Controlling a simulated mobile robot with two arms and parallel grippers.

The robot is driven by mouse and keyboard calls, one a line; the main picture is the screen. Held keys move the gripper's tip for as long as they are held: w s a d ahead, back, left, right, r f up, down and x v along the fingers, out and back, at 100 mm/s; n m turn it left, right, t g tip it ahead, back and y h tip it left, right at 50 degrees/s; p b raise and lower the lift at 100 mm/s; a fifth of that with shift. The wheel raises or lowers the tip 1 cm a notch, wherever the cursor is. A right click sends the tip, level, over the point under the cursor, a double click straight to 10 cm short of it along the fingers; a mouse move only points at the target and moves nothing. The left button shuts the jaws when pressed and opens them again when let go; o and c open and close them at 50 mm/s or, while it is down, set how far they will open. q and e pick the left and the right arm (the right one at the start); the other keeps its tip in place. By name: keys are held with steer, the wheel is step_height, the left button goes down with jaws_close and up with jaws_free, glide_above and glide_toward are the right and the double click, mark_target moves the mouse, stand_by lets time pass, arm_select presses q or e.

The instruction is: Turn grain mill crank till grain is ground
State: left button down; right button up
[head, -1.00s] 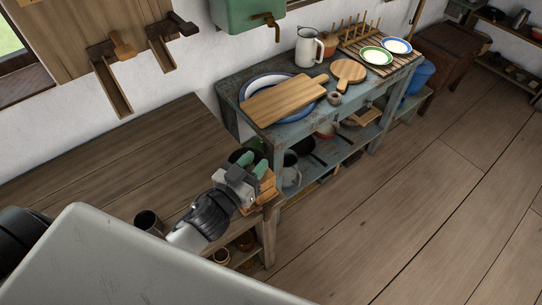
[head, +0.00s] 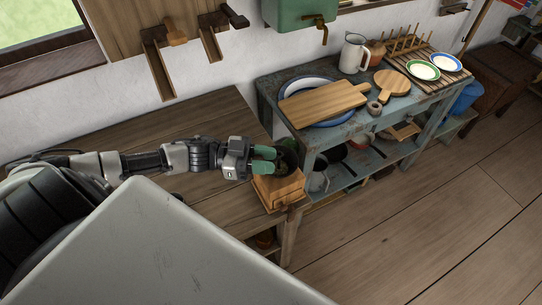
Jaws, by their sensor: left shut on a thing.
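The grain mill stands at the right end of the brown wooden table, with a light wooden box base (head: 280,192) and a dark top (head: 289,156). My left gripper (head: 272,160) reaches in from the left, its green fingers at the near left side of the mill's top. It is shut on a part there, which I take to be the crank; the fingers and the dark top hide the grip itself. The grain cannot be seen. My right gripper is not in view.
The wooden table (head: 150,150) is bare behind my left arm. Beside the mill, a blue-grey washstand (head: 300,128) bears a cutting board (head: 322,101), a white jug (head: 354,53) and plates. Mills or tools hang on the wall board above. Open floor lies to the right.

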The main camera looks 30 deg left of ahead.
arm_select(q)
steer(key=shift+w+a+f+m+g+h+b, duration=0.1)
steer(key=shift+a+m+g+h+b, duration=0.25)
steer(key=shift+m+g+b, duration=0.45)
steer(key=shift+a+m+g+h+b, duration=0.3)
steer(key=shift+m+g, duration=0.2)
steer(key=shift+g, duration=0.6)
steer(key=c, duration=0.9)
jaws_free()
steer(key=shift+o, duration=0.2)
steer(key=b+v, duration=0.3)
steer(key=v, duration=0.7)
steer(key=shift+a, duration=0.35)
